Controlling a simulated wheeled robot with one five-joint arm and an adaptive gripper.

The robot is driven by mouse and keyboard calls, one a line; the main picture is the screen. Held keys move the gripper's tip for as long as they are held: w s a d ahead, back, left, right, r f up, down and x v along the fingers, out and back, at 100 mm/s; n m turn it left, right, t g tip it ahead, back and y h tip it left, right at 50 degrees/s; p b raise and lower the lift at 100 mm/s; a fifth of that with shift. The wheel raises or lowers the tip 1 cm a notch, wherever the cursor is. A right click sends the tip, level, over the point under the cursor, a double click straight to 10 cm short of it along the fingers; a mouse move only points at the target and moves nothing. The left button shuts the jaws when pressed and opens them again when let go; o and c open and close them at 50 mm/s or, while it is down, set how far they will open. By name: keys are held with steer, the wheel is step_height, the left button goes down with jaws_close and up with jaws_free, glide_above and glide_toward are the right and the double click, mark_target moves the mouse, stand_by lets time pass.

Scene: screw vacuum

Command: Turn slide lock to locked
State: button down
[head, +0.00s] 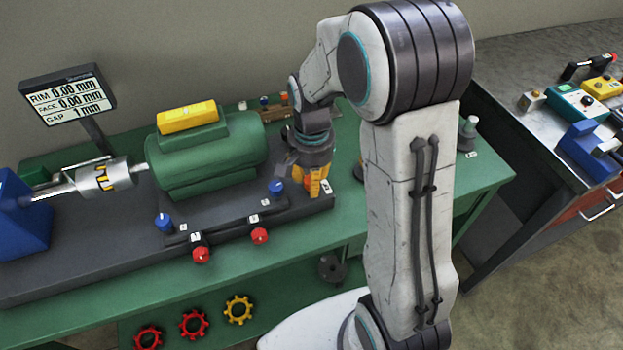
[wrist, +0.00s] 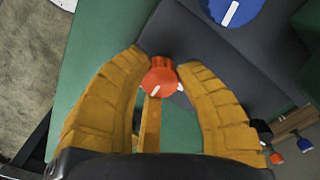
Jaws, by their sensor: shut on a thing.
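My gripper (head: 318,188) is at the right end of the dark machine base in the head view, pointing down. In the wrist view its two orange-yellow fingers (wrist: 163,66) close around a red-orange knob (wrist: 158,82) with a white mark. The knob sits between the fingertips, and the gripper is shut on it. In the head view the fingers hide most or all of this knob. No readable label shows whether it is the slide lock or how it is set.
A green motor (head: 210,155) stands left of my gripper. Blue knobs (head: 277,187) and red knobs (head: 260,236) line the base's front. A blue knob (wrist: 232,8) shows at the wrist view's top. A second bench (head: 535,130) stands at right.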

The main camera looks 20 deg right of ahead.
steer(key=shift+s+f+m, duration=0.1)
steer(key=shift+s+m, duration=0.05)
steer(key=shift+m, duration=0.35)
steer(key=c, duration=0.8)
jaws_free()
steer(key=shift+c, duration=0.2)
steer(key=shift+r, duration=0.2)
step_height(320, 180, up, 12)
steer(key=shift+f, duration=0.15)
